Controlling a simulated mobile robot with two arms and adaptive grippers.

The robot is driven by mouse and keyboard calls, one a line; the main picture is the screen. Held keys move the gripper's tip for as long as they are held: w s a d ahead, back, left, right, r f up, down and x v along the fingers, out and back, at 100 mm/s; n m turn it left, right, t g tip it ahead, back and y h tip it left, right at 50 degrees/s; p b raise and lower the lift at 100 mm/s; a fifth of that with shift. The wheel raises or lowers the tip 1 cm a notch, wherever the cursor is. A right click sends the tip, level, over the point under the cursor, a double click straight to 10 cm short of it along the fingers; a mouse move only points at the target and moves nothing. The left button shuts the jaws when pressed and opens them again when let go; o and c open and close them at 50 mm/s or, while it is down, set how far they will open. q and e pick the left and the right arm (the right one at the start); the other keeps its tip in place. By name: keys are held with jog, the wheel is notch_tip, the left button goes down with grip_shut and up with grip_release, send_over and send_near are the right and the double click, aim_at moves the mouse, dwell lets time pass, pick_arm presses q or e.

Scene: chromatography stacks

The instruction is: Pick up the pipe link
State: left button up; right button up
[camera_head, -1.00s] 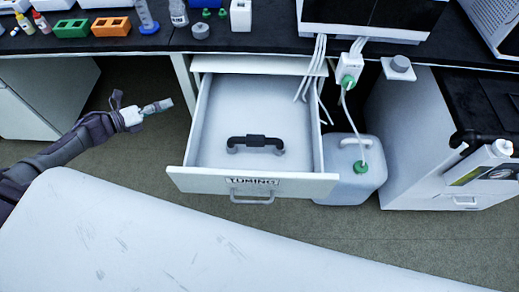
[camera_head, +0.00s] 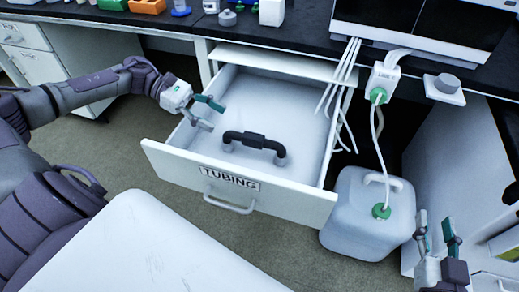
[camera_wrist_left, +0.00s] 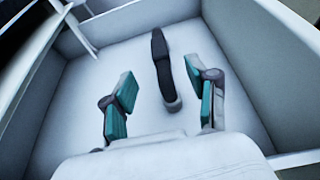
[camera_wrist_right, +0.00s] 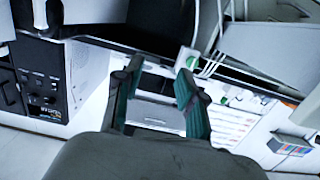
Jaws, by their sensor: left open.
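The pipe link (camera_head: 255,142) is a dark, handle-shaped piece with bent grey ends. It lies on the floor of the open white drawer (camera_head: 240,187) labelled TUBING. In the left wrist view the pipe link (camera_wrist_left: 162,65) shows lengthwise, ahead of and between the fingers, nearer the right one. My left gripper (camera_head: 206,112) is open and empty at the drawer's left side, to the left of the pipe link and apart from it. Its teal finger pads also show in the left wrist view (camera_wrist_left: 158,98). My right gripper (camera_head: 437,240) is open and empty at the lower right, away from the drawer.
A white jug (camera_head: 365,215) with a green cap and tube stands right of the drawer. White tubes (camera_head: 345,75) hang by the drawer's back right corner. The black bench top (camera_head: 300,35) overhangs the drawer's back. The drawer walls surround the pipe link.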

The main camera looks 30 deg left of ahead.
aim_at(252, 135)
pick_arm(q)
jog(key=x, duration=0.6)
jog(key=shift+w+d+b, duration=0.1)
jog(key=shift+d+b, duration=0.05)
jog(key=shift+b, duration=0.2)
jog(key=shift+b+x, duration=0.5)
jog(key=shift+x, duration=2.2)
jog(key=shift+r, duration=0.15)
grip_shut()
pick_arm(e)
notch_tip(252, 135, up, 8)
jog(key=a+t+y, duration=0.1)
jog(key=t, duration=0.4)
jog(key=shift+s+f+y, duration=0.15)
jog(key=shift+f+y, duration=0.05)
jog(key=shift+y, duration=0.1)
